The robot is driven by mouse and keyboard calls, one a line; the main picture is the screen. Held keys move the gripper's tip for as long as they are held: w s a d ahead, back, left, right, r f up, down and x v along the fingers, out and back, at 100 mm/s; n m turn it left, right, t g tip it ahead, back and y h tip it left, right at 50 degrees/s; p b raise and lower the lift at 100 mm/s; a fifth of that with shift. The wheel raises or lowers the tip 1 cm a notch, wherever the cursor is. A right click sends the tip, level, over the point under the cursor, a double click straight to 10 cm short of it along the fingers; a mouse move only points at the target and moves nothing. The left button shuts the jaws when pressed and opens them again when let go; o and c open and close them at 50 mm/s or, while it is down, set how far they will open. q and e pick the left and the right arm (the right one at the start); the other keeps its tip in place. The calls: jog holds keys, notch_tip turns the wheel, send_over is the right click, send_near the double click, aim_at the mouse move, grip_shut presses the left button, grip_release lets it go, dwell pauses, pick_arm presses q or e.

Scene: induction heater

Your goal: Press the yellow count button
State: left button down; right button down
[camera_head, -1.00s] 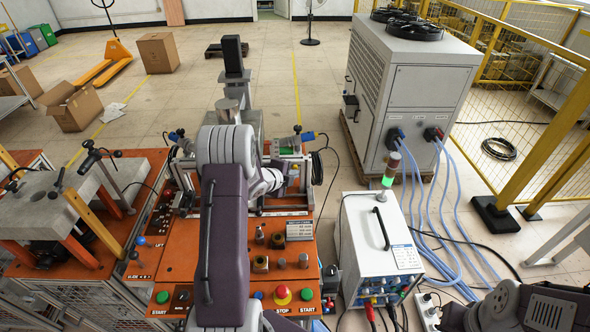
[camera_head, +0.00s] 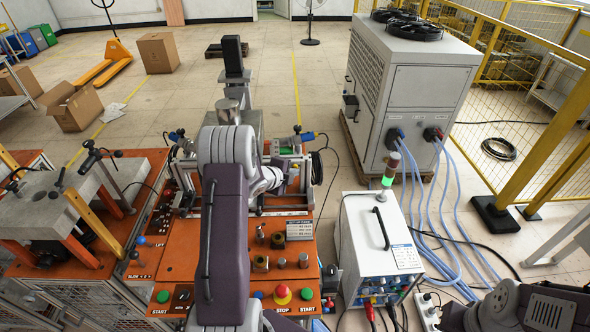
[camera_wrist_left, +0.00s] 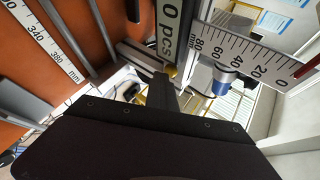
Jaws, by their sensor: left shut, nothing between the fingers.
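In the left wrist view, the yellow count button (camera_wrist_left: 172,70) is a small yellow spot just below a dark display reading "0 pcs" (camera_wrist_left: 169,22). My left gripper (camera_wrist_left: 163,80) is shut and empty. Its dark fingertips are right at the button and partly cover it; I cannot tell whether they touch it. In the head view, my left gripper (camera_head: 291,172) reaches right across the back of the orange machine (camera_head: 185,240). The button cannot be made out there. My right gripper is not in view; only part of my right arm shows at the lower right.
In the wrist view, a white millimetre scale (camera_wrist_left: 240,52) and a blue-capped part (camera_wrist_left: 222,82) lie close right of the fingertips. In the head view, a white power unit (camera_head: 378,240) with cables and a large grey chiller (camera_head: 415,90) stand to the right.

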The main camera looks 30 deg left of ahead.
pick_arm(q)
jog(key=shift+s+d+b, duration=0.35)
jog(key=shift+s+b, duration=0.15)
jog(key=shift+s, duration=0.15)
jog(key=s+d+b, duration=0.1)
jog(key=s, duration=0.1)
jog(key=s+d+b, duration=0.1)
jog(key=s, duration=0.1)
jog(key=shift+s+d+b, duration=0.1)
jog(key=shift+d+b, duration=0.2)
jog(key=shift+d, duration=0.05)
